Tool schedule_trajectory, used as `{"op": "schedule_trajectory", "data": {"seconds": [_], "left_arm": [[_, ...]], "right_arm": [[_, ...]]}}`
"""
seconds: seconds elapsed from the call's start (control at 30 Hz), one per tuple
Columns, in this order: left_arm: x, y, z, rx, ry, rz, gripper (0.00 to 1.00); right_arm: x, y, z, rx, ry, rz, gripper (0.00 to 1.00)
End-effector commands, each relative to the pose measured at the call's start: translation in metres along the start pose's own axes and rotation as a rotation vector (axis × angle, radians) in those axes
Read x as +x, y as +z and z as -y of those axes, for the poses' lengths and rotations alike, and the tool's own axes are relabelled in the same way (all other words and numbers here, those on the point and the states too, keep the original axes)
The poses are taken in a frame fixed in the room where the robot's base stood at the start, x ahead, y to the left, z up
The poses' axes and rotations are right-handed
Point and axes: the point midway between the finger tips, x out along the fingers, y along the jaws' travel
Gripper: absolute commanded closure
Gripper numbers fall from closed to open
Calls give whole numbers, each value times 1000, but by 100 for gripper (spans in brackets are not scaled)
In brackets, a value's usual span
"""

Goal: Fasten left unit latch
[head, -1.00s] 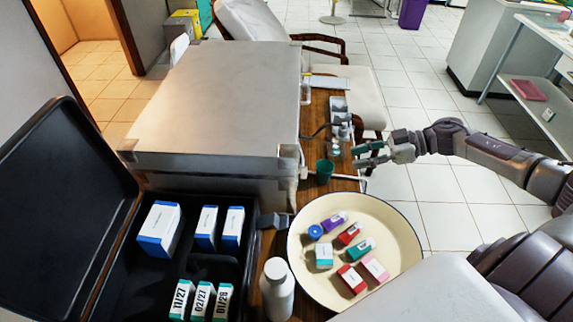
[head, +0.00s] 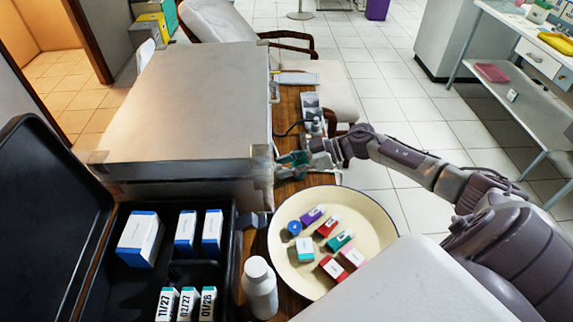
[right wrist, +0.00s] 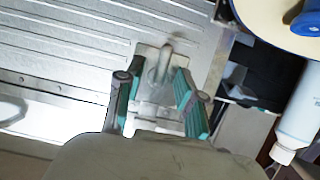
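The dental unit is a large grey metal case (head: 190,100) on the wooden counter, seen in the head view. Its side is a ribbed metal wall (right wrist: 100,40) in the right wrist view. A metal latch (right wrist: 160,66) with a raised lever-like piece stands on that wall. My right gripper (head: 284,161) is at the right side of the case in the head view. In the right wrist view its teal-padded fingers (right wrist: 154,90) are apart, with the latch between and just beyond them; I cannot tell whether they touch it. My left gripper is not in view.
A cream round tray (head: 370,213) with several small boxes and a white bottle (head: 260,290) stand in front of my right gripper. An open black case (head: 140,268) with boxes lies at the front left. Small items crowd the counter behind the gripper.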

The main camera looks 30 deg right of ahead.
Motion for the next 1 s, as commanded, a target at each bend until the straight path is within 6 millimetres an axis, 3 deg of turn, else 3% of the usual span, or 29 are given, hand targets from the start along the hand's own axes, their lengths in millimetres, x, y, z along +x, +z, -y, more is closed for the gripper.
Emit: {"op": "schedule_trajectory", "data": {"seconds": [0.2, 0.43, 1.0], "left_arm": [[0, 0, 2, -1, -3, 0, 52], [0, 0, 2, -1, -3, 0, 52], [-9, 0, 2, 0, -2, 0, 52]], "right_arm": [[0, 0, 0, 0, 0, 0, 64], [0, 0, 0, 1, 0, 0, 100], [0, -1, 1, -96, 41, -1, 100]]}}
